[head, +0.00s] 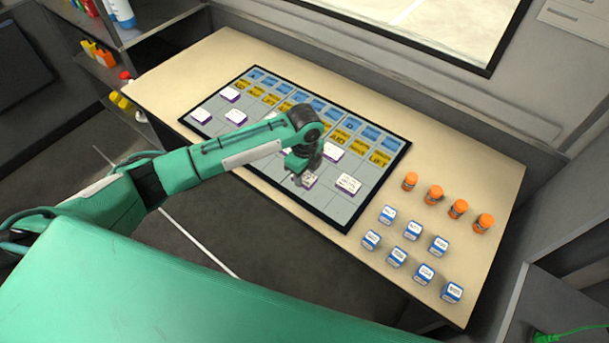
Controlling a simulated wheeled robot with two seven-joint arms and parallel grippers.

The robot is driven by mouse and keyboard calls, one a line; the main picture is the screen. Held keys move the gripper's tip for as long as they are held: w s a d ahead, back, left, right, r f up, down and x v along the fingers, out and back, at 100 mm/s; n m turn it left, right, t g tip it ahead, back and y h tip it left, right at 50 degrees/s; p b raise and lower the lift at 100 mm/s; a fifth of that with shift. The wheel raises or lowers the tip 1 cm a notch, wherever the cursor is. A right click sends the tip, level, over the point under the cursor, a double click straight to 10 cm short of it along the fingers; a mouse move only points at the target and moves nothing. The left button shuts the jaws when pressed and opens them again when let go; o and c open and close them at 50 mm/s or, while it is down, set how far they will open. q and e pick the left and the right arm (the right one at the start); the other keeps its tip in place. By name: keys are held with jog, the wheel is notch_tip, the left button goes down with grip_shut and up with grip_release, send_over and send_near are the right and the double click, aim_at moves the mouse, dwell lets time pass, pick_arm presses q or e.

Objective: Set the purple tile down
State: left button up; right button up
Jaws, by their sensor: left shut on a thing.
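My left gripper (302,170) is over the lower middle of the dark-framed board (342,214), pointing down. It is shut on a purple tile (310,181) with a white top, partly hidden by the gripper. The tile is at or just above the board's grey area; I cannot tell whether it touches. Other purple-edged tiles with white tops lie on the board, one at the right (348,184), one behind the gripper (332,151) and several at the left (201,116). My right gripper is not in view.
Blue and yellow labels (380,158) line the board's far side. Several orange-capped bottles (434,192) and blue-and-white blocks (411,257) stand on the table (486,190) to the right.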

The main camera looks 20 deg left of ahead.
aim_at(304, 176)
pick_arm(q)
jog(key=shift+f, duration=1.05)
jog(key=shift+f, duration=0.15)
jog(key=o, duration=1)
notch_tip(304, 176, up, 12)
jog(key=shift+r+b, duration=0.2)
jog(key=shift+b, duration=0.6)
